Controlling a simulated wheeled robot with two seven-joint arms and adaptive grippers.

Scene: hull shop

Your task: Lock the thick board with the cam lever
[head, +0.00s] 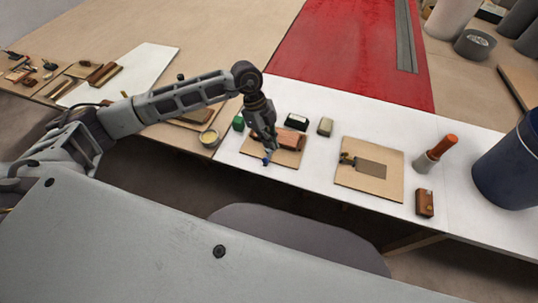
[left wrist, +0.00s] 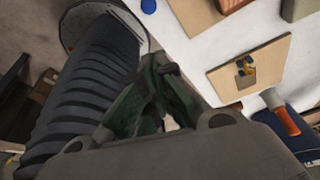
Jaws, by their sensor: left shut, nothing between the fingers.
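A reddish-brown block (head: 291,140), which looks like the thick board, lies on a left plywood base (head: 286,159) on the white table. A small blue part (head: 266,160), possibly the lever's handle, shows at the base's front left; a blue knob (left wrist: 148,5) is at the top of the left wrist view. My left gripper (head: 269,148) points down right beside the block, close above the blue part, shut and empty. It hides part of the block and any lever mechanism. Whether it touches the blue part I cannot tell. My right gripper is not in view.
A second plywood base (head: 390,188) carries a thin brown plate (head: 371,169) and a small dark and brass fitting (head: 347,159). An orange-handled tool (head: 443,146), a brown block (head: 425,202) and a blue drum (head: 510,165) stand at right. A green object (head: 238,123) sits left of my gripper.

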